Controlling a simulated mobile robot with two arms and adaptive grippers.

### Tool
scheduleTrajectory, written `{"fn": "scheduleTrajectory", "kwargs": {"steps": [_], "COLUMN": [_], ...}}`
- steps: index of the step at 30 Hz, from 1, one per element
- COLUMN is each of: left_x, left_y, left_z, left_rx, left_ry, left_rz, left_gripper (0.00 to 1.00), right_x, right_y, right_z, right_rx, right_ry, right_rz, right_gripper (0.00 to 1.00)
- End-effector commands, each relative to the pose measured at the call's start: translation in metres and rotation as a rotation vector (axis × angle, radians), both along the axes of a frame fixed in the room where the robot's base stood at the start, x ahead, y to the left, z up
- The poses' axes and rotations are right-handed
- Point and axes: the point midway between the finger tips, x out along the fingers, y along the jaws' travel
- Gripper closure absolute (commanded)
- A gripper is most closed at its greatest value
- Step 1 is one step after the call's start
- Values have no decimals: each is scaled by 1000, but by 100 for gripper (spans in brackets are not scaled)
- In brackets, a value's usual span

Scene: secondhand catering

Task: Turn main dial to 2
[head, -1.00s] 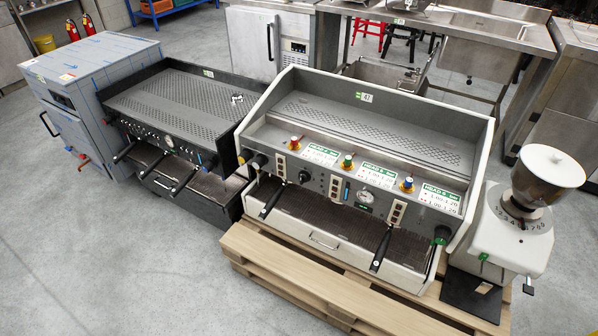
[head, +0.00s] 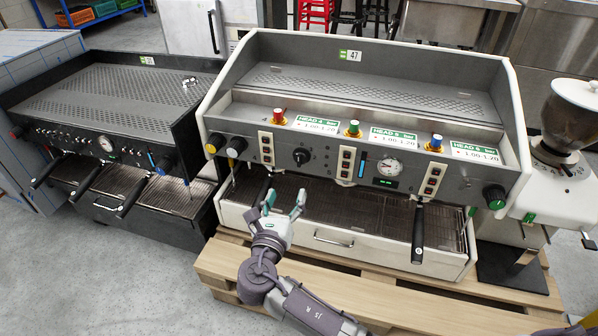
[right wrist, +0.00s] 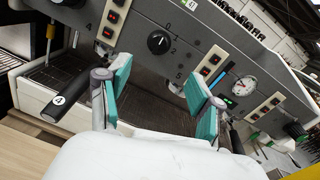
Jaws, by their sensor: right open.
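The main dial (head: 301,157) is a round black knob on the grey front panel of the white-sided espresso machine (head: 347,92). In the right wrist view the dial (right wrist: 158,42) has a white mark and printed numbers around it, including 0 and 2. I cannot tell exactly which number the mark meets. My right gripper (head: 284,203) is open and empty, in front of and below the dial, not touching it. Its teal-padded fingers (right wrist: 160,92) point toward the panel in the right wrist view. My left gripper is not in view.
Other black, yellow and green knobs (head: 494,196) sit on the panel. Portafilter handles (head: 418,233) stick out below it. A black machine (head: 110,100) stands left, and a grinder (head: 560,170) right. The pallet (head: 400,300) juts out in front.

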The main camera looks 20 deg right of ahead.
Motion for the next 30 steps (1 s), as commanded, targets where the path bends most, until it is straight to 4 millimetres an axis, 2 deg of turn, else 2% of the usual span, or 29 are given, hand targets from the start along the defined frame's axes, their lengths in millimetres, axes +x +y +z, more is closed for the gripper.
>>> {"fn": "scheduleTrajectory", "kwargs": {"steps": [5,12,21,30], "left_x": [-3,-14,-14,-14], "left_y": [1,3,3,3], "left_z": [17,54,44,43], "left_rx": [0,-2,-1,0], "left_ry": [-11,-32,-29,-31], "left_rz": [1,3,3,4], "left_gripper": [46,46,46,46], "right_x": [24,69,108,116], "right_y": [-15,-41,-64,-68], "right_z": [1,-1,-1,0], "right_rx": [-2,-2,0,2], "right_ry": [-2,-1,1,2], "right_rz": [-3,-4,-1,0], "right_gripper": [35,35,35,35]}}
